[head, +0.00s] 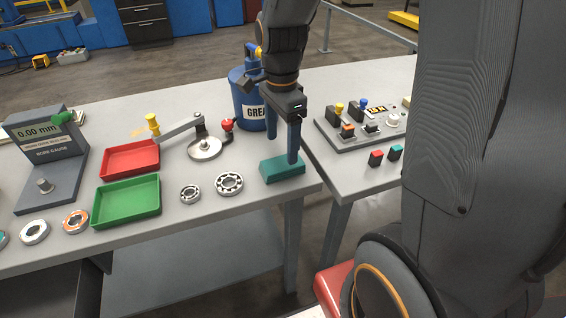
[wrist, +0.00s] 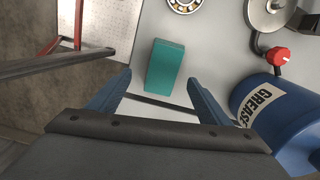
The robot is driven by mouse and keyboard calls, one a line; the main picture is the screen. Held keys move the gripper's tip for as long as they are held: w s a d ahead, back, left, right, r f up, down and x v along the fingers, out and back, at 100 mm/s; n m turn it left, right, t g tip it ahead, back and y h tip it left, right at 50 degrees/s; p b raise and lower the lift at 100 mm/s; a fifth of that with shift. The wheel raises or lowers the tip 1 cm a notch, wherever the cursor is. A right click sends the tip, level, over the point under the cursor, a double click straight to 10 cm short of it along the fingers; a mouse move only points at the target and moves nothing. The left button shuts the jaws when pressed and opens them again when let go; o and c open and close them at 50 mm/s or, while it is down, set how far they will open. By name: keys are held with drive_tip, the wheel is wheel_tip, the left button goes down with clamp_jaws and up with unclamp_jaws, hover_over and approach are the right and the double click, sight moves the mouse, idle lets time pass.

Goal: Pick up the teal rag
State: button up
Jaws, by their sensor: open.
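The teal rag (head: 284,170) is a small block-like folded piece lying near the right front corner of the grey bench. My gripper (head: 284,158) is above it, pointing down, with its blue fingers apart; in the head view one finger overlaps the rag's upper right part. In the wrist view the teal rag (wrist: 165,67) lies beyond the fingertips, between their directions, and my gripper (wrist: 160,84) is open and empty. A gap between the fingertips and the rag cannot be measured from these views.
A blue grease can (head: 246,98) stands close behind the gripper. A bearing (head: 229,184) lies left of the rag, with a green tray (head: 127,201) and a red tray (head: 130,160) farther left. A second bench with a switch panel (head: 362,128) is at right, past a gap.

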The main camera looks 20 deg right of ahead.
sight(282, 163)
drive_tip(key=shift+w+r+m, duration=0.15)
drive_tip(key=shift+w+m, duration=0.15)
drive_tip(key=shift+m, duration=0.3)
drive_tip(key=shift+f, duration=0.3)
drive_tip(key=shift+w+d+f+p, duration=0.1)
drive_tip(key=shift+f+p, duration=0.5)
drive_tip(key=shift+f, duration=1.2)
drive_tip(key=shift+w+d+f+p, duration=0.1)
drive_tip(key=shift+f+p, duration=0.5)
drive_tip(key=shift+f, duration=1.15)
drive_tip(key=c, duration=1.1)
drive_tip(key=shift+c, duration=0.2)
drive_tip(key=shift+r, duration=0.15)
wheel_tip(282, 163, up, 18)
drive_tip(key=b, duration=0.3)
